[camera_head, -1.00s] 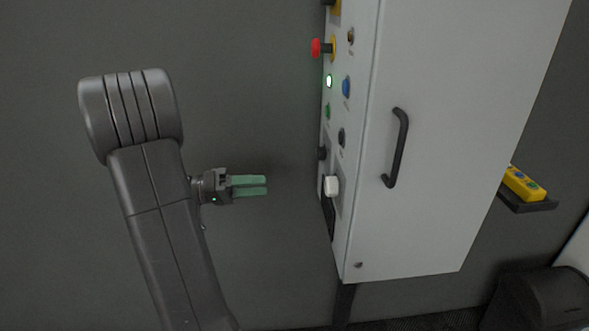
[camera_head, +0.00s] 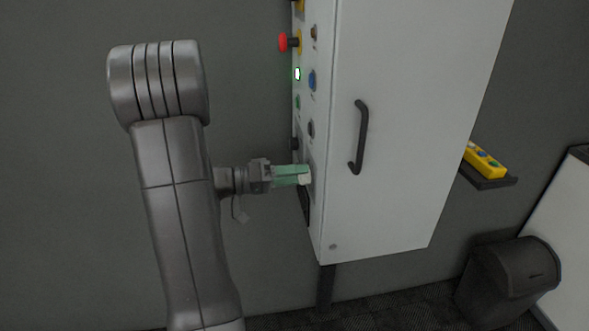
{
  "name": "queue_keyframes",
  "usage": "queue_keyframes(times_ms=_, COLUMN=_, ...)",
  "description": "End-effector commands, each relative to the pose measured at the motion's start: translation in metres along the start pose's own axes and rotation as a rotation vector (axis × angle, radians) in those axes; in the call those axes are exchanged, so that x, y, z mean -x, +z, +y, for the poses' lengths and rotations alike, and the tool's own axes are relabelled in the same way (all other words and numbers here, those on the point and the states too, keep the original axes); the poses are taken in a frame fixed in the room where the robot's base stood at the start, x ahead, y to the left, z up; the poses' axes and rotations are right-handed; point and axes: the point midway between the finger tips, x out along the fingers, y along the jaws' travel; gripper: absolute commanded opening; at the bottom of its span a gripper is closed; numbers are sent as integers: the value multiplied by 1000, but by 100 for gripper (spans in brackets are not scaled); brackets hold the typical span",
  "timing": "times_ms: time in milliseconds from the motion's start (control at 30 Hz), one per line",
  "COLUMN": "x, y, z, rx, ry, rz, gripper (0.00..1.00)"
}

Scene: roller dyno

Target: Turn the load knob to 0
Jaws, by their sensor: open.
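A white knob (camera_head: 304,179) sits low on the narrow control face of the grey cabinet (camera_head: 400,130). My gripper (camera_head: 291,175) has green fingers and comes in from the left, with its fingertips at the knob. The fingers are open and partly cover the knob. I cannot tell whether they touch it. The knob's markings and pointer are not readable here, and no label shows which knob is the load knob. A dark knob (camera_head: 311,129) is higher on the same face.
Above are a red mushroom button (camera_head: 284,42), a lit green-white button (camera_head: 297,74), a blue button (camera_head: 312,80) and a green button (camera_head: 297,102). A black handle (camera_head: 359,137) juts from the cabinet's side. A yellow pendant (camera_head: 484,160) and a dark bin (camera_head: 508,280) are at right.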

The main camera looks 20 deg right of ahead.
Motion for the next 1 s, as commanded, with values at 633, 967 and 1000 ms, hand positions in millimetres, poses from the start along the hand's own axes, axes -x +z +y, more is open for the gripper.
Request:
queue_keyframes(times_ms=633, x=-2, y=0, z=0, rx=1, ry=0, rz=0, gripper=17)
queue_keyframes(times_ms=967, x=-2, y=1, z=-2, rx=73, ry=-1, rz=0, gripper=17)
queue_keyframes(times_ms=1000, x=-2, y=1, z=-2, rx=94, ry=-1, rz=0, gripper=17)
